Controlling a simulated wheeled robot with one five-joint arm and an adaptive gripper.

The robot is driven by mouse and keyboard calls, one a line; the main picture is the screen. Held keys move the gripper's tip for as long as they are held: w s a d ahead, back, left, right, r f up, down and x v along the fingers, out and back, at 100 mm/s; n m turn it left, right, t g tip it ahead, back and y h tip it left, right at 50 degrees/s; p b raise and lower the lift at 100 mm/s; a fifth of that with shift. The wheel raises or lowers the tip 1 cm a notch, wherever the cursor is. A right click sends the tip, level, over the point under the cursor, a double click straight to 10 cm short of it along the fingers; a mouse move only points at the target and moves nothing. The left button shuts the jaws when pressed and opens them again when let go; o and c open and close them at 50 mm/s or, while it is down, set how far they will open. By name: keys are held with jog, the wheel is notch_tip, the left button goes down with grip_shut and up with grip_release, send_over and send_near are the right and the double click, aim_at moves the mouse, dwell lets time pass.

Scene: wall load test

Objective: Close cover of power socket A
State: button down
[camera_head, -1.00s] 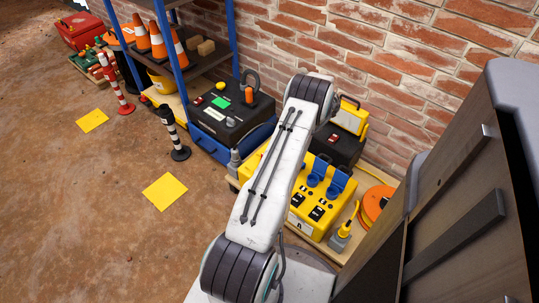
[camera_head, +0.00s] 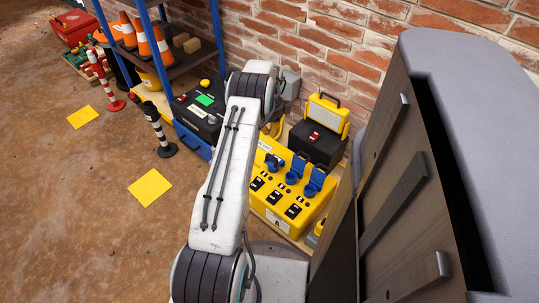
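A yellow power box (camera_head: 268,208) stands low by the brick wall, to the right of my arm. Its top has blue sockets in a row. Two raised blue covers show, a middle one (camera_head: 298,166) and a right one (camera_head: 317,180), standing open behind their sockets. A further blue socket (camera_head: 273,162) is at the left end, close to my arm; its cover position is unclear. I cannot read which socket is A. Black switches (camera_head: 275,197) line the front. My arm reaches up left of the box, and my gripper is not discernible beyond its upper joint.
A black case with a yellow lamp (camera_head: 328,113) stands behind the power box. A dark cabinet (camera_head: 400,190) fills the right. A shelf with cones (camera_head: 161,45), a black control box (camera_head: 200,112) and a striped post (camera_head: 160,130) stand left.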

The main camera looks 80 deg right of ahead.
jog(key=m, duration=0.3)
jog(key=shift+a+f, duration=0.1)
jog(key=shift+f, duration=0.1)
jog(key=b, duration=1)
send_over(270, 164)
notch_tip(270, 164, down, 10)
jog(key=shift+f, duration=0.2)
notch_tip(270, 164, down, 3)
jog(key=b, duration=0.5)
jog(key=shift+f+b, duration=0.15)
jog(key=shift+b, duration=0.25)
jog(key=shift+p, duration=0.65)
